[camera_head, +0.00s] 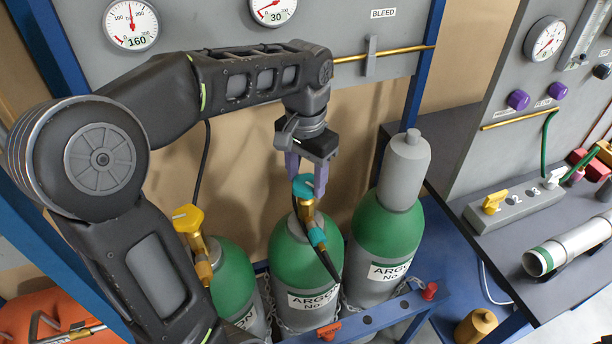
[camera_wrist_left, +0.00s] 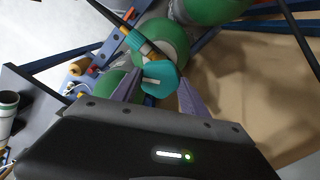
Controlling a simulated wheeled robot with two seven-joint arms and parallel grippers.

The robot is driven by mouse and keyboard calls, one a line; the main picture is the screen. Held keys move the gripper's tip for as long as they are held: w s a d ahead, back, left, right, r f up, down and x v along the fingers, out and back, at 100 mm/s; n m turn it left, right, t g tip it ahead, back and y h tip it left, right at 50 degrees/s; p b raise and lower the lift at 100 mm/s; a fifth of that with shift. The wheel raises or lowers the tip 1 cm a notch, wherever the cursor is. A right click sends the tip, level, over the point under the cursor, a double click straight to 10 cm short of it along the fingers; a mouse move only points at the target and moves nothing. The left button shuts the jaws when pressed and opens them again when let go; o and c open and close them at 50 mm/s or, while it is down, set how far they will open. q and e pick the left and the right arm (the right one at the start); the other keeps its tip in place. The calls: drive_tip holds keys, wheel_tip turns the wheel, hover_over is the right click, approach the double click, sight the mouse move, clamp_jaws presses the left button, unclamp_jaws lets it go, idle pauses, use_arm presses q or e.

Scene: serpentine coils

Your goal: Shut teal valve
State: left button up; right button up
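The teal valve knob (camera_head: 303,183) tops the brass valve of the middle green-and-grey argon cylinder (camera_head: 290,262). It also shows in the left wrist view (camera_wrist_left: 160,79), with a pale bar mark on its face. My left gripper (camera_head: 307,186) reaches down over the knob from above. In the left wrist view its two purple fingers (camera_wrist_left: 160,72) stand apart, one on each side of the knob. They look open; whether a fingertip touches the knob is hard to tell. A teal hose fitting (camera_head: 316,238) with a black hose sits below the knob. My right gripper is not in view.
A cylinder with a yellow valve knob (camera_head: 187,218) stands left, and a grey-capped cylinder (camera_head: 388,230) stands close on the right. Chains and a blue rail (camera_head: 385,315) run in front. The gauge panel (camera_head: 210,25) and a brass pipe (camera_head: 400,52) are behind.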

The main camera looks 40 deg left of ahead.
use_arm(q)
drive_tip(key=c, duration=0.8)
drive_tip(key=shift+m, duration=0.4)
drive_tip(key=m, duration=0.9)
drive_tip(key=shift+m, duration=0.4)
drive_tip(key=m+p, duration=0.1)
drive_tip(key=m, duration=1.2)
drive_tip(key=shift+m, duration=0.3)
